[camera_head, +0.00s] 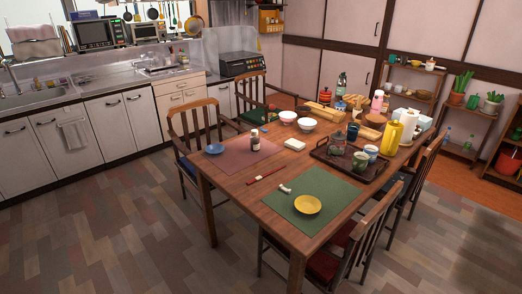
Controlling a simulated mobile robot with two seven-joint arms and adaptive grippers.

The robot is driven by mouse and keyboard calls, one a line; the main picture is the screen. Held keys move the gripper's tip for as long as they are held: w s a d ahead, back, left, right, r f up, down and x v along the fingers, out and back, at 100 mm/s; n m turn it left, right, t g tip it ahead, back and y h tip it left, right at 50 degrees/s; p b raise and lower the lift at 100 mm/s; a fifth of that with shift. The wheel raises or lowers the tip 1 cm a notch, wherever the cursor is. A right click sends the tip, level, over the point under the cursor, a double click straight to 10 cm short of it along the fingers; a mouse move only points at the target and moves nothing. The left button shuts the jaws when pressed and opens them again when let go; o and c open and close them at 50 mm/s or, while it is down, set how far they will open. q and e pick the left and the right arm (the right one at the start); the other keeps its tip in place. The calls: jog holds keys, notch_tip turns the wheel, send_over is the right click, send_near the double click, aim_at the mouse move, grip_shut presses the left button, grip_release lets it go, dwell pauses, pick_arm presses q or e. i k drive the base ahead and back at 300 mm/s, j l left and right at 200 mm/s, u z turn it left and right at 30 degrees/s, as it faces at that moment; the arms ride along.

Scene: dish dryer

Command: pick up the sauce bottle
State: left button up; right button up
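A small dark bottle with a white label, which looks like the sauce bottle (255,142), stands upright on the wooden dining table (234,190). It is on the pink placemat (236,160), towards its far right part, with a blue plate (215,149) to its left. Nothing touches the bottle. Neither of my grippers is in view.
A green placemat (335,203) with a yellow bowl (307,205) lies at the near end. A dark tray (372,172) with cups and a yellow pitcher (390,138) stand right. Wooden chairs (198,122) surround the table. Open floor (110,240) lies left of it.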

aim_at(254, 139)
jog(key=j+z, duration=0.1)
jog(key=z, duration=0.25)
jog(key=i+j+z, duration=0.1)
jog(key=z, duration=0.2)
jog(key=j+z, duration=0.15)
jog(key=z, duration=0.2)
jog(key=i+j+z, duration=0.2)
jog(key=j, duration=0.3)
jog(key=j+z, duration=0.25)
jog(key=j, duration=0.2)
